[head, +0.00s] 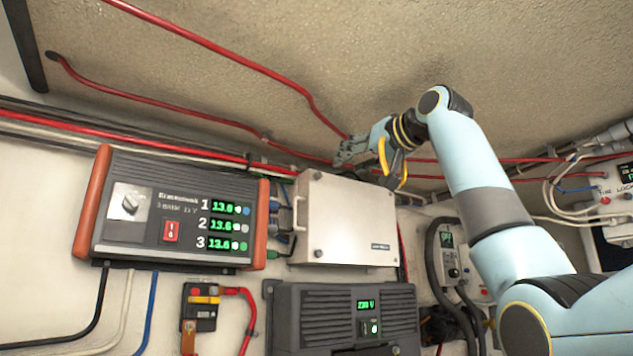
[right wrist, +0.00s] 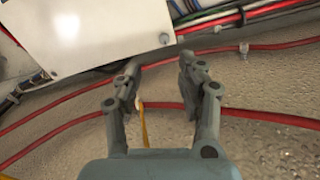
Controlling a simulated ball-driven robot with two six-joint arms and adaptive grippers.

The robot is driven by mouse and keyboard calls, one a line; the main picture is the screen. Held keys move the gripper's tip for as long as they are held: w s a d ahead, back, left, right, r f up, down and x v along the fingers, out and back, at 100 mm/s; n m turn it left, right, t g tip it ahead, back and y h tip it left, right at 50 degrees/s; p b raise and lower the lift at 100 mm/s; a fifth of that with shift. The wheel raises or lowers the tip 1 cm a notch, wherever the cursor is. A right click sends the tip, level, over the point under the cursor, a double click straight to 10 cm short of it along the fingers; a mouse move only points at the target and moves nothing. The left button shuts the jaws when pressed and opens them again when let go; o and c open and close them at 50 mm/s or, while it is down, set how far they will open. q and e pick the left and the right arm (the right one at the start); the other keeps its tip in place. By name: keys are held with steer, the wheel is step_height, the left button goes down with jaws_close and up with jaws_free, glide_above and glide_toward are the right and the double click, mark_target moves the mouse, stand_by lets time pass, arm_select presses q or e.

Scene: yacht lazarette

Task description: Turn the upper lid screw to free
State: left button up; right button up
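The pale closed box (head: 345,222) is on the wall, its lid facing out. A small dark upper lid screw (head: 318,175) shows near the lid's top left, and a lower screw (head: 316,253) near its bottom left. My right gripper (head: 345,158) is above the box's top edge, apart from the screw. In the right wrist view, my right gripper (right wrist: 157,62) is open with nothing between its fingers. The white lid (right wrist: 85,35) lies beyond the fingers, with one screw (right wrist: 164,38) near its corner; I cannot tell which. My left gripper is out of view.
A charger with green displays (head: 180,215) is left of the box, and a dark unit (head: 345,315) is below it. Red cables (head: 225,62) run along the textured surface above, close to my right gripper. Cables and a panel are at the right.

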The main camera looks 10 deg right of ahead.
mark_target(320, 176)
steer(key=p+x, duration=0.1)
steer(key=x, duration=0.1)
steer(key=p+x, duration=0.1)
steer(key=x, duration=0.1)
steer(key=p+x, duration=0.1)
steer(key=x, duration=0.1)
steer(key=shift+a+r, duration=0.15)
steer(key=shift+r, duration=0.1)
steer(key=p+x, duration=0.1)
steer(key=x, duration=0.2)
steer(key=shift+p, duration=0.4)
steer(key=shift+w+a, duration=0.25)
steer(key=shift+a, duration=0.15)
steer(key=shift+w+f, duration=0.15)
steer(key=shift+w+d+f, duration=0.1)
steer(key=shift+c, duration=0.9)
steer(key=c, duration=0.4)
jaws_close()
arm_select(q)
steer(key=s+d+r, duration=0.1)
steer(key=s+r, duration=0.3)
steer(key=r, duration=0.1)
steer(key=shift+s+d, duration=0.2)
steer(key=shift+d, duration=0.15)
